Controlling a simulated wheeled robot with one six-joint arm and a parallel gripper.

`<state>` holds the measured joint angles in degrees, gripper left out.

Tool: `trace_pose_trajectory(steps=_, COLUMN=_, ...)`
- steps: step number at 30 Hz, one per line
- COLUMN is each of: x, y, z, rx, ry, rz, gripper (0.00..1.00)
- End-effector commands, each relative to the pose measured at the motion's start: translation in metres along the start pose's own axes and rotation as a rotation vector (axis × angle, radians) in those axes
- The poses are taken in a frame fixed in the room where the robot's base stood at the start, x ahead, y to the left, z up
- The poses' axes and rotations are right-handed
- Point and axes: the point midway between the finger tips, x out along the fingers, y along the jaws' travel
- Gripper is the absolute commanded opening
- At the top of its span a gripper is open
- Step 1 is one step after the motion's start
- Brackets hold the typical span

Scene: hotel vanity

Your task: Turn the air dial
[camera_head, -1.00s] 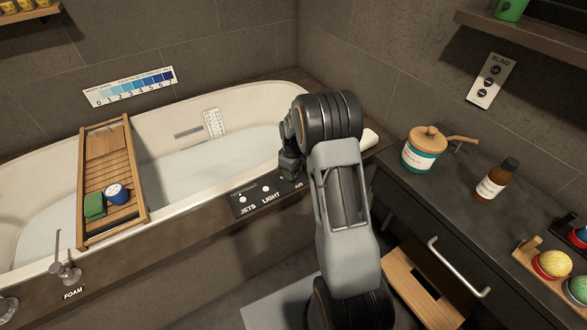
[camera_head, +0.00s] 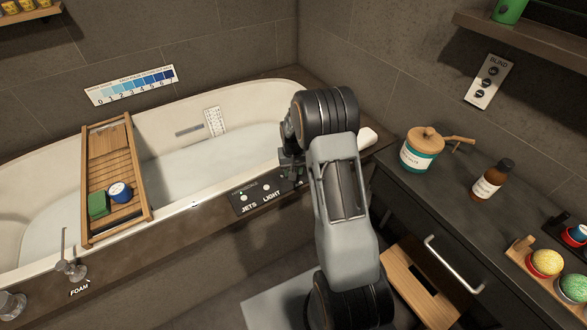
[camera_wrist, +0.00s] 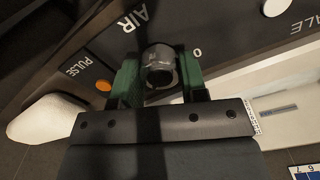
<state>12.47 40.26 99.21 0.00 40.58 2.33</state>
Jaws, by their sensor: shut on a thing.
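The air dial (camera_wrist: 158,58) is a round grey metallic knob on the dark control panel (camera_wrist: 215,25), beside the AIR label (camera_wrist: 132,18) and a small 0 mark in the wrist view. My gripper (camera_wrist: 160,78) is shut on the dial, with one green fingertip on each side of it. In the head view my gripper (camera_head: 290,172) is at the right end of the bath's control panel (camera_head: 252,196) and hides the dial. The dial's exact pointer position cannot be made out.
An orange PULSE button (camera_wrist: 103,85) sits close to the dial. The JETS (camera_head: 242,197) and LIGHT (camera_head: 266,187) controls lie to its left. A wooden bath tray (camera_head: 112,170) spans the tub. A vanity counter with a lidded jar (camera_head: 420,150) and brown bottle (camera_head: 492,180) stands right.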

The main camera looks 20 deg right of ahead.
Motion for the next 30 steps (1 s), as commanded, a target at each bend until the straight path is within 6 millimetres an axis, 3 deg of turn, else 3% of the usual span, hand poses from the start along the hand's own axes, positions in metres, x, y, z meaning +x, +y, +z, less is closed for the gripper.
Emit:
trace_pose_trajectory(steps=24, x=-0.0017, y=-0.0003, z=-0.0021, rx=0.104, ry=0.007, rz=-0.001, gripper=0.16)
trace_pose_trajectory(steps=25, x=-0.0017, y=-0.0003, z=-0.0021, rx=0.104, ry=0.007, rz=-0.001, gripper=0.42)
trace_pose_trajectory(steps=30, x=-0.0011, y=-0.0002, z=-0.0013, rx=0.103, ry=0.005, rz=-0.001, gripper=0.58)
